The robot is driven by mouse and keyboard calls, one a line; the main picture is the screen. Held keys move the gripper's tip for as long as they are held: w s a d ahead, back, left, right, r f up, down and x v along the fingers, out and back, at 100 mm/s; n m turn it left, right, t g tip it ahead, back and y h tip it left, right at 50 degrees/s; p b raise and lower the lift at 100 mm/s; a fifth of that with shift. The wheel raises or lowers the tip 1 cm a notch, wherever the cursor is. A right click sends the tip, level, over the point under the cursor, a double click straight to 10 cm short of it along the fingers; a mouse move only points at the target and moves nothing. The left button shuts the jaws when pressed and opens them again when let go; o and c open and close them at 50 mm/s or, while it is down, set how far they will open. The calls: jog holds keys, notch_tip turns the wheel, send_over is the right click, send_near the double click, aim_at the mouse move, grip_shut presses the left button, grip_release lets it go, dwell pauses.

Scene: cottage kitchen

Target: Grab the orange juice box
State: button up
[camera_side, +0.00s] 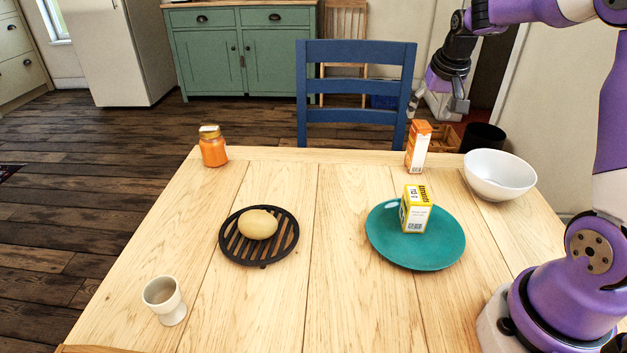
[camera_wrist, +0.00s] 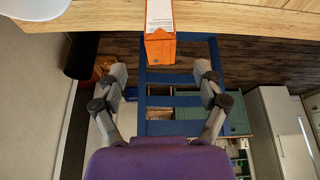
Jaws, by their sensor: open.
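The orange juice box (camera_side: 418,148) is a tall white and orange carton standing upright near the table's far edge, left of the white bowl. In the wrist view the juice box (camera_wrist: 160,36) shows at the top centre, with its orange top pointing down in the picture. My gripper (camera_side: 437,104) is above and beyond the table's far edge, close to the box in the picture. In the wrist view my gripper (camera_wrist: 161,74) has its fingers spread wide with nothing between them. The box appears ahead of the fingertips, roughly centred between them, and is not held.
A white bowl (camera_side: 498,174) stands right of the box. A teal plate (camera_side: 445,252) bearing a yellow box (camera_side: 416,210) is in front. A black trivet (camera_side: 262,255) with a potato (camera_side: 258,224), an orange jar (camera_side: 213,148) and a cup (camera_side: 165,301) are left. A blue chair (camera_side: 355,50) stands behind.

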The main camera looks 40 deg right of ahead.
aim_at(422, 125)
jog(key=x, duration=0.8)
jog(key=shift+w, duration=0.1)
grip_shut()
